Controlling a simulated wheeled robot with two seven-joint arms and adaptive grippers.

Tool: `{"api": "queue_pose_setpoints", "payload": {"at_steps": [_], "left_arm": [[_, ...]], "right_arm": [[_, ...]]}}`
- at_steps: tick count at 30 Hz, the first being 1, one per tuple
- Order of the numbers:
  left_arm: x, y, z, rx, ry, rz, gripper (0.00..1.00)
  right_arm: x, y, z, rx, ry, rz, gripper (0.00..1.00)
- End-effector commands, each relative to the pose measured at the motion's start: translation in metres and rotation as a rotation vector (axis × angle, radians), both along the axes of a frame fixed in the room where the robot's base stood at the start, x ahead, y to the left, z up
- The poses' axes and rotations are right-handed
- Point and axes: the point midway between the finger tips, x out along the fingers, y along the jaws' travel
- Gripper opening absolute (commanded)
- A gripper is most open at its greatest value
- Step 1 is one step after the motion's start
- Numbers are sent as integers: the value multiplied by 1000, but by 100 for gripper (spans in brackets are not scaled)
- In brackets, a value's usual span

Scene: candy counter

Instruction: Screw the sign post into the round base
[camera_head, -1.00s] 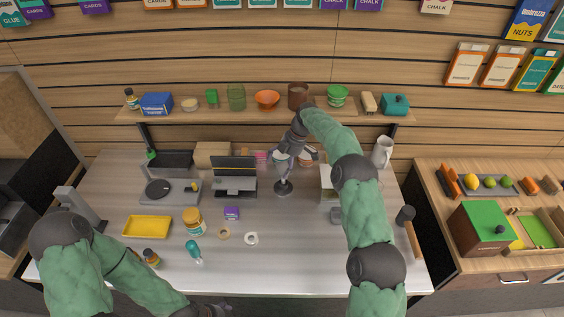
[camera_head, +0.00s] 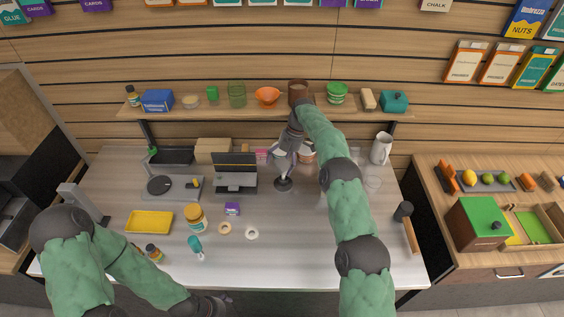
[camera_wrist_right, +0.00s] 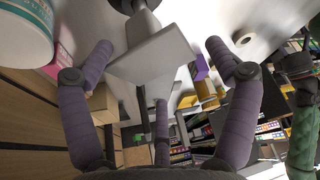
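The round base (camera_head: 283,185) is a dark disc standing on the counter, and in the right wrist view it is partly cut off at the top edge (camera_wrist_right: 122,5). The sign post (camera_wrist_right: 142,22) rises from it, roughly upright, and ends in a flat grey sign plate (camera_wrist_right: 155,58). Whether its thread is seated in the base cannot be seen. My right gripper (camera_head: 285,156) is above the base with its purple-grey fingers spread around the plate; a gap shows beside the right finger (camera_wrist_right: 160,68). My left gripper (camera_head: 222,303) is low at the counter's front edge, small and dark, with its fingers unclear.
A small monitor-like stand (camera_head: 235,173) is just left of the base. A purple box (camera_head: 232,208), two rings, an orange-labelled jar (camera_head: 196,217) and a yellow tray (camera_head: 149,222) lie farther left. A mallet (camera_head: 407,225) and white pitcher (camera_head: 381,149) are at right. The front middle is clear.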

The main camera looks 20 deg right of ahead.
Motion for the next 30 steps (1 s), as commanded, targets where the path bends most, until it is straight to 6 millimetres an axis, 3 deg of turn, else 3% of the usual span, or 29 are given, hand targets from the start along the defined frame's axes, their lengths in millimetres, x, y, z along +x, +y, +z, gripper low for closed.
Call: {"api": "queue_pose_setpoints", "payload": {"at_steps": [15,23,28,30], "left_arm": [[0,0,-17,0,0,0,77],[0,0,-17,0,0,0,77],[0,0,-17,0,0,0,77],[0,0,-17,0,0,0,77]], "right_arm": [[0,0,-28,0,1,-1,88],[-1,0,-29,0,3,-1,88],[-1,0,-30,0,4,-1,40],[-1,0,-30,1,5,0,36]]}}
